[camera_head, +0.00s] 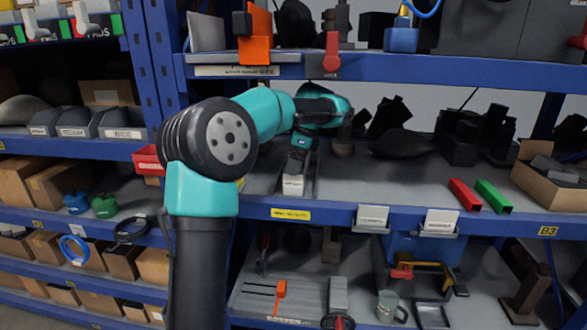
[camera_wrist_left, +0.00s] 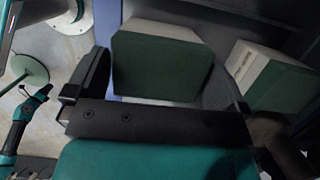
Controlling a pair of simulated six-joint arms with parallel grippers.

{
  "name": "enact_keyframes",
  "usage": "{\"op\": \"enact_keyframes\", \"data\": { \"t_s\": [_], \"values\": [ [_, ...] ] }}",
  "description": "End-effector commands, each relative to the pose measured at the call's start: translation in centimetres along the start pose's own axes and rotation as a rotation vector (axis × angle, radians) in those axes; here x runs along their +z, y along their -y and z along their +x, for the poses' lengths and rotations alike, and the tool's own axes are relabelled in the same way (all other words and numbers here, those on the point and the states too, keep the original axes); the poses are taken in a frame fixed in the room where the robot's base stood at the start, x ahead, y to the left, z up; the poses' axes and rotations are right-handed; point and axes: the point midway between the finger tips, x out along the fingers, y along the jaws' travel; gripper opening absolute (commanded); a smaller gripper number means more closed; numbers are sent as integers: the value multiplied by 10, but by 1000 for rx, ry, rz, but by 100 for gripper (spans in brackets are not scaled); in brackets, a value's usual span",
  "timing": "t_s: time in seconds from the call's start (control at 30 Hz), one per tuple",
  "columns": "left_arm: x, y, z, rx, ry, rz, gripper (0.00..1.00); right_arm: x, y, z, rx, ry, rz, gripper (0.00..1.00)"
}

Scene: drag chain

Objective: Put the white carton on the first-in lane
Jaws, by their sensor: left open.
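A white carton (camera_head: 293,186) sits at the front of a narrow railed lane on the middle shelf, above a yellow label (camera_head: 291,214) too small to read surely. My left gripper (camera_head: 298,166) points down at the carton. In the left wrist view, my open left gripper (camera_wrist_left: 158,70) has one finger on each side of a carton (camera_wrist_left: 160,62) with a dark green face and a pale side. I cannot tell whether the fingers touch it. A second similar carton (camera_wrist_left: 270,76) lies to its right. A teal arm, probably my right, shows small at lower left there; its gripper is unclear.
Red and green channels (camera_head: 466,195) and an open cardboard box (camera_head: 552,175) stand right on the same shelf. An upper shelf edge (camera_head: 430,68) hangs above my arm. A blue upright (camera_head: 160,70) stands left. Bare shelf shows right of the lane.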

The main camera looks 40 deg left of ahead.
Motion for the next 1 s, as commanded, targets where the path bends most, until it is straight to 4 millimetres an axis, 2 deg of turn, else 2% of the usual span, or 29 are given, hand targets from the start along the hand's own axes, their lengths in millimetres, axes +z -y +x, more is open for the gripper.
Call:
{"op": "enact_keyframes", "data": {
  "t_s": [0.1,0.5,0.7,1.0],
  "values": [
    [-1,0,-23,-3,-2,1,100,0,0,0,0,0,0,43],
    [-77,0,-43,-1,1,5,100,0,0,0,0,0,0,43],
    [-106,0,-51,-2,0,3,100,0,0,0,0,0,0,43],
    [-116,0,-54,0,1,0,100,0,0,0,0,0,0,43]
  ]
}}
